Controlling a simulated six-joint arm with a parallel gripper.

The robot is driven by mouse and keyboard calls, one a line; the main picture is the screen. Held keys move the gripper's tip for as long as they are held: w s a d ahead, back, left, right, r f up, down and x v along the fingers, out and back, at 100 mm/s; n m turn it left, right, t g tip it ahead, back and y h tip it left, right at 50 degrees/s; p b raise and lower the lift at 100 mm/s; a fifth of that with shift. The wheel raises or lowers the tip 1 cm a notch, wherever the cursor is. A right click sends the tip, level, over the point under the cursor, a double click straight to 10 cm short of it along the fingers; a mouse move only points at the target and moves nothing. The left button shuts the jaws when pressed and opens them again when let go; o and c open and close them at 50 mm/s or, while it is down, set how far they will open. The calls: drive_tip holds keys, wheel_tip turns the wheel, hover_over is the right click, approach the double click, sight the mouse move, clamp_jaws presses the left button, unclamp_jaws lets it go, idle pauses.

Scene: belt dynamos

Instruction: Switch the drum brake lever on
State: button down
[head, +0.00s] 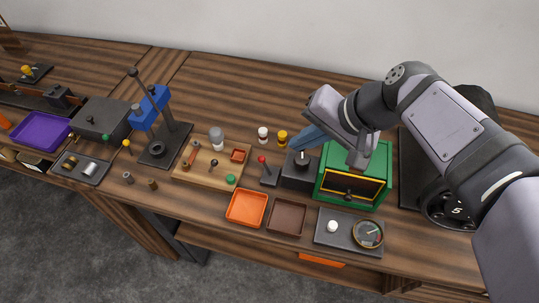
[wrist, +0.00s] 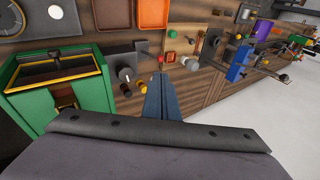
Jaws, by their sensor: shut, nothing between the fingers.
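A small lever with a red knob (head: 261,159) stands on a narrow dark base, left of a dark box with a round grey top (head: 300,160). No label shows, so I cannot tell for sure that it is the drum brake lever. Its stick leans a little to the back left in the head view. In the wrist view the red knob (wrist: 160,59) lies just beyond my fingertips. My gripper (head: 296,143) has blue fingers, shut and empty, above and behind the dark box. The fingers also show in the wrist view (wrist: 160,78), apart from the knob as far as I can tell.
A green box (head: 325,187) stands right of the dark box. White (head: 263,133) and yellow (head: 282,137) knobs stand behind the lever. A wooden board (head: 190,174) with small levers lies left. Orange (head: 246,208) and brown (head: 286,217) trays lie in front.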

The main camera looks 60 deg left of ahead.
sight(259, 160)
drive_tip(key=shift+n, duration=0.3)
drive_tip(key=p+x, duration=0.4)
drive_tip(key=x, duration=1)
drive_tip(key=shift+a, duration=0.1)
drive_tip(key=shift+s+a+f+b, duration=0.4)
drive_tip(key=shift+s+a+b, duration=0.1)
drive_tip(key=shift+b, duration=0.05)
drive_tip(key=shift+d+r, duration=0.15)
